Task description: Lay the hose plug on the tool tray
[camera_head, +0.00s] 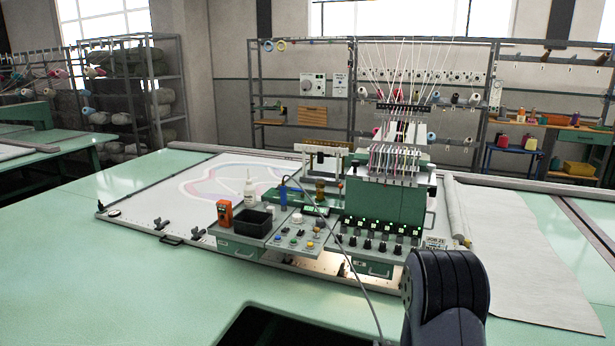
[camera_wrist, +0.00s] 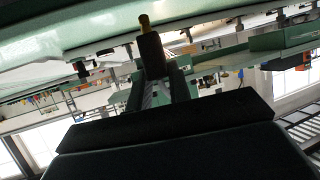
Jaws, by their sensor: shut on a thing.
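In the wrist view, my gripper (camera_wrist: 152,48) is shut, with a small brass-yellow end (camera_wrist: 144,20) showing at its dark fingertips. In the head view, a grey tray (camera_head: 225,231) on the machine's front left holds an orange device, a black bin and a white bottle. It looks like the tool tray. My dark arm (camera_head: 447,290) is at the lower right of the head view, and my gripper is not visible there.
A thin grey hose (camera_head: 352,270) runs down across the machine's front. The green table (camera_head: 120,290) is clear at left front. A dark opening (camera_head: 290,328) lies in front.

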